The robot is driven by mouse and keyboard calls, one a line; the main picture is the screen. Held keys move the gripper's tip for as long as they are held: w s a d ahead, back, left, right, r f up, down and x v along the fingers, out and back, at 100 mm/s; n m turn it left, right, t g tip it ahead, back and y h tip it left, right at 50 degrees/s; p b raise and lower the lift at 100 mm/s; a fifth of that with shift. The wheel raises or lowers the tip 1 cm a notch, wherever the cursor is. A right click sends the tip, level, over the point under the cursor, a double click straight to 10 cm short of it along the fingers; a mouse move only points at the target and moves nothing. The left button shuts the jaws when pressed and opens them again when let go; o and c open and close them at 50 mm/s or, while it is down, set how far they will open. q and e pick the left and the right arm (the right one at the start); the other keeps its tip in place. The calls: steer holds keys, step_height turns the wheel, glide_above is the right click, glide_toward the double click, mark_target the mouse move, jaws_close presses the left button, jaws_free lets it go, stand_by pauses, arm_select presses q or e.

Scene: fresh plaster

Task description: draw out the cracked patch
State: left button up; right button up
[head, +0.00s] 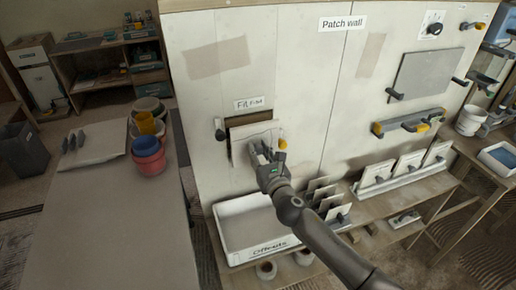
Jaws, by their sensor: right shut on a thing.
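The patch (242,141) is a pale square panel at the opening (247,118) in the patch wall, below a small label that I read only in part. A dark gap shows along its top, and its lower part reaches over the wall face. Whether it is cracked is too small to tell. My right gripper (262,157) is shut on the patch at its lower right part; the fingers hide the exact grip. My left gripper is not in view.
A white tray (225,239) labelled "Offcuts" stands below the opening. Several upright panels (320,195) stand in a rack to its right. A dark knob (219,131) and a yellow one (282,143) flank the opening. A table (120,230) with stacked buckets (148,157) is at left.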

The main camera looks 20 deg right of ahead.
steer(key=shift+s+r+p, duration=0.1)
steer(key=shift+s+p, duration=0.2)
steer(key=shift+s, duration=1.3)
steer(key=shift+s+f, duration=0.25)
steer(key=shift+s, duration=0.05)
steer(key=s+a+r+b, duration=0.1)
steer(key=s+b, duration=0.1)
steer(key=s, duration=2.3)
steer(key=shift+r+h, duration=0.3)
steer(key=shift+r, duration=0.1)
